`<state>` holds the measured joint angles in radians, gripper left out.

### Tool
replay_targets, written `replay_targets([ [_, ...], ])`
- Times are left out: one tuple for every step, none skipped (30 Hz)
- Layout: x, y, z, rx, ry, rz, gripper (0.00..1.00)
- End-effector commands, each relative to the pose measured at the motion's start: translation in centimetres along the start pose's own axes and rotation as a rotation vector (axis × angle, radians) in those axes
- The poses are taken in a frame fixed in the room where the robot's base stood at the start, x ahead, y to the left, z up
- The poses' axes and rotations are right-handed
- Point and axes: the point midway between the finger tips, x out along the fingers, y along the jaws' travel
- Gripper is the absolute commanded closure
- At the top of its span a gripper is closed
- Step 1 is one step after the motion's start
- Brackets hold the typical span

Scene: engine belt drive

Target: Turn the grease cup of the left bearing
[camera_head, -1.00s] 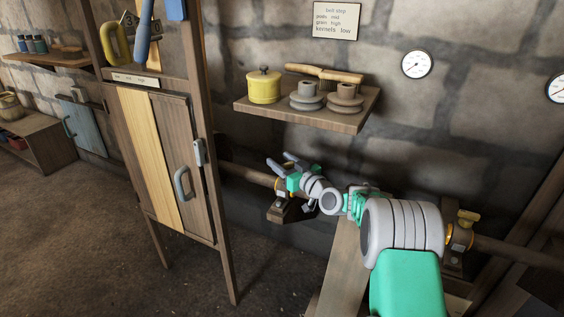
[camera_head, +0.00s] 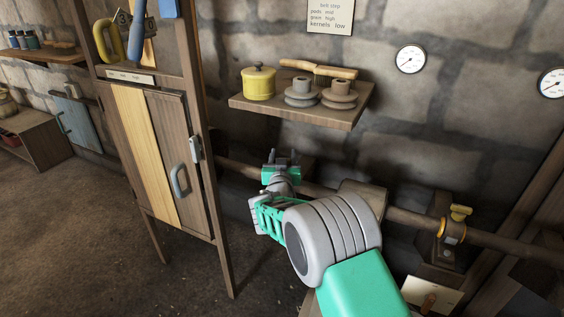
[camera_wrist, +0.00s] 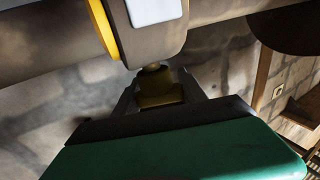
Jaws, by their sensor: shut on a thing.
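In the wrist view, the left bearing (camera_wrist: 155,42) shows as a brown housing with a pale plate and a yellow ring, around a thick shaft (camera_wrist: 45,40). Its grease cup (camera_wrist: 158,90), a small dull brass piece on a short neck, sits between the fingers of my gripper (camera_wrist: 157,82), which is shut on it. In the head view, my gripper (camera_head: 282,158) is at the shaft below the wall shelf, fingers pointing up. The left bearing and its cup are hidden behind my gripper and arm there.
A shelf (camera_head: 345,118) with a yellow pot (camera_head: 259,83) and pulleys is above my gripper. A wooden cabinet (camera_head: 150,150) stands close on the left.

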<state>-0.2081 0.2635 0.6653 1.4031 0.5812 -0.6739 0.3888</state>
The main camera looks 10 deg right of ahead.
Motion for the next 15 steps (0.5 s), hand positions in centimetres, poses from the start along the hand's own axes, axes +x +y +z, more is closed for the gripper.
replay_targets([
  [-0.1,-0.5,1.2,0.003,0.003,0.031,0.91],
  [0.0,-0.4,1.2,0.003,0.003,0.058,0.91],
  [0.0,-0.2,1.2,0.004,0.003,0.093,0.91],
  [0.0,-0.1,1.2,0.004,0.002,0.118,0.91],
  [0.0,0.0,1.2,0.004,0.002,0.143,0.92],
  [0.0,0.1,1.1,0.004,0.001,0.174,0.92],
  [0.0,0.2,1.1,0.005,0.001,0.196,0.91],
  [0.0,0.3,1.0,0.004,0.001,0.217,0.91],
  [0.0,0.4,0.9,0.004,0.001,0.243,0.91],
  [-0.1,0.5,0.9,0.003,0.0,0.263,0.91],
  [-0.1,0.6,0.9,0.004,-0.001,0.279,0.91],
  [-0.1,0.7,0.8,0.003,-0.001,0.3,0.91],
  [-0.1,0.7,0.7,0.003,-0.002,0.315,0.91],
  [-0.1,0.8,0.7,0.003,-0.002,0.328,0.91],
  [-0.1,0.9,0.7,0.002,-0.003,0.345,0.91],
])
